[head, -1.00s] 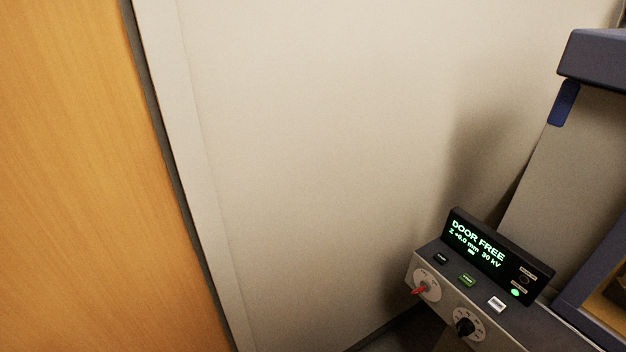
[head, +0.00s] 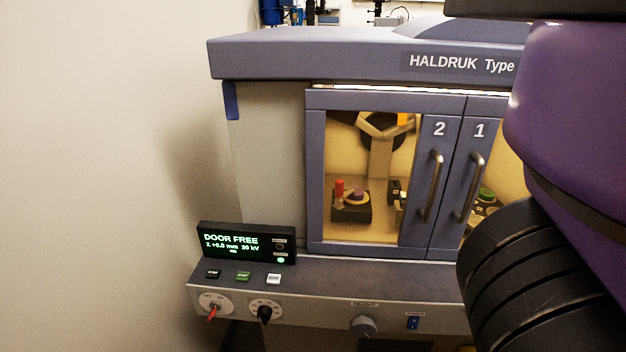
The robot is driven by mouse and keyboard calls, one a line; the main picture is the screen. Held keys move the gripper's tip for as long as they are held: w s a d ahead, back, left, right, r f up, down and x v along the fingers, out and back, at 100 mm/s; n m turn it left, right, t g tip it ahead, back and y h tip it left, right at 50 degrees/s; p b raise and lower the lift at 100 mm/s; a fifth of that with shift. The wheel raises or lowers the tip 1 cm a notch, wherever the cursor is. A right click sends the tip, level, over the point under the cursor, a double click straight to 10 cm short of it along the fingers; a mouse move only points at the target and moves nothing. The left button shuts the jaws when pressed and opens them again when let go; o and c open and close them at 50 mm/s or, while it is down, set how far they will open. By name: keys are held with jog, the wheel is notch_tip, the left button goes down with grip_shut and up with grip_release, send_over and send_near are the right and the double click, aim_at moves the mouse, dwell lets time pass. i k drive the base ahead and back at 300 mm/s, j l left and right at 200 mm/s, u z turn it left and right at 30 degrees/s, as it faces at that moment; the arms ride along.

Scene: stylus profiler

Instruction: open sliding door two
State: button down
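Sliding door two (head: 314,185) is the left door of the blue-grey HALDRUK cabinet in the head view. It has a blue frame, a glass pane and a "2" on its right stile. Its vertical metal handle (head: 431,186) is in plain sight. Door two looks closed, its right edge against door one (head: 453,185), which has its own handle (head: 474,187). My purple and black arm covers the right part of the view and hides most of door one. My gripper is not in view.
A control ledge (head: 300,297) juts out below the doors, with knobs, buttons and a display (head: 247,243) reading "DOOR FREE". Behind the glass are a red-topped part (head: 340,190) and other fixtures. A bare wall (head: 100,180) stands at the left.

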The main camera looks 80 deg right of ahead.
aim_at(441, 112)
jog(key=i+z, duration=0.15)
jog(key=z, duration=1.65)
